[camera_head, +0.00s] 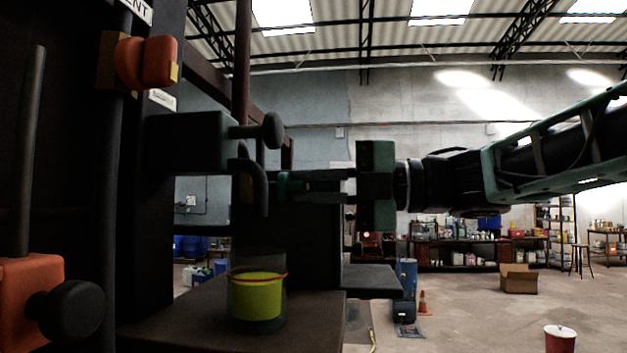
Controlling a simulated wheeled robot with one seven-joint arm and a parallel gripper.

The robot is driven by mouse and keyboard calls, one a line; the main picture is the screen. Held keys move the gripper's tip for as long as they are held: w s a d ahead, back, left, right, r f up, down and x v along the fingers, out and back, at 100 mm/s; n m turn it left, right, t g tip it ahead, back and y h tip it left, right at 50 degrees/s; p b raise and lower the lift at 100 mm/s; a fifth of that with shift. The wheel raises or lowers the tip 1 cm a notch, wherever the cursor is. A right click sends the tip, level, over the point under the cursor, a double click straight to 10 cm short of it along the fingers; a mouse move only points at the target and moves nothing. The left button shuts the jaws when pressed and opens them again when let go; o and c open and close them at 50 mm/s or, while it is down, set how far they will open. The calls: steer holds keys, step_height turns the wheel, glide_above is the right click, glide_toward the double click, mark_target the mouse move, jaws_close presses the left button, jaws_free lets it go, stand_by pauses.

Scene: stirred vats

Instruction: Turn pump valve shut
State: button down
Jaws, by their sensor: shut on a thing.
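My gripper (283,186) comes in from the right, level, with its fingers closed at the dark curved pipe (256,180). It is shut on a small dark part there, mostly hidden by the fingertips. I cannot tell for certain whether this part is the pump valve's handle. Just above is a dark block (187,141) with a stem and a round black knob (272,130); the fingers are below this knob.
A clear beaker (258,301) with yellow-green liquid stands on a dark shelf (185,318) below the pipe. An orange handle (148,62) sits upper left under a partly cut-off label. An orange block (30,290) with a black knob (75,309) is lower left. Floor at right is mostly open.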

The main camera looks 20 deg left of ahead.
steer(key=shift+m, duration=0.4)
steer(key=c, duration=1.4)
jaws_free()
steer(key=shift+c, duration=0.2)
steer(key=b+v, duration=0.7)
steer(key=v, duration=1)
steer(key=shift+d, duration=0.25)
